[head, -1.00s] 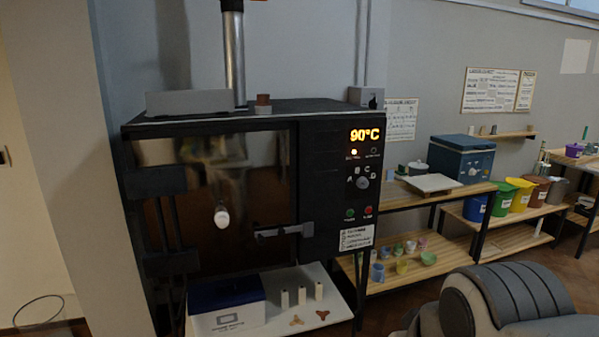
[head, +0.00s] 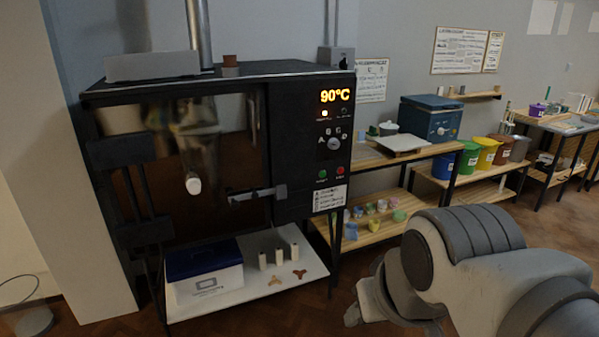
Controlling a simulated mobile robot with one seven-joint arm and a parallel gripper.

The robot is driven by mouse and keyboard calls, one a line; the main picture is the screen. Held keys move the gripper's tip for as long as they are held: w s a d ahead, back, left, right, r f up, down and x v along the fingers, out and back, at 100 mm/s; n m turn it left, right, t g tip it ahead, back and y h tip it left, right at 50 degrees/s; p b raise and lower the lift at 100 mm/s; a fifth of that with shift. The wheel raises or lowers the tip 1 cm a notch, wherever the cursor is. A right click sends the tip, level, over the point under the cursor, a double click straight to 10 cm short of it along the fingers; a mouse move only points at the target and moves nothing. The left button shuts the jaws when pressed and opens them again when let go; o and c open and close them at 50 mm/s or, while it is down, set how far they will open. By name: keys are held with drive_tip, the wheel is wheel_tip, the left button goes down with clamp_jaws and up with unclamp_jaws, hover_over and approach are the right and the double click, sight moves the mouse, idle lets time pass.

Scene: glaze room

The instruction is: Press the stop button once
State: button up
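The kiln (head: 290,150) stands at the left with a dark control panel on its right side. A red button (head: 340,173) sits low on the panel, with a green button (head: 322,174) just left of it. Their small labels are too blurred to read; the red one looks like the stop button. The display (head: 335,96) above reads 90°C in orange. One lamp (head: 325,113) under it is lit. My arm is at the lower right, apart from the panel in the picture. I cannot make out my gripper's fingers, and nothing touches the buttons.
A dial (head: 333,143) with letters around it is above the buttons. A door latch (head: 257,193) sticks out left of the panel. A low shelf (head: 300,262) below holds a blue-lidded box (head: 205,275) and small posts. Wooden shelves (head: 395,215) with pots stand right.

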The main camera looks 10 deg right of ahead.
clamp_jaws()
idle(1.5)
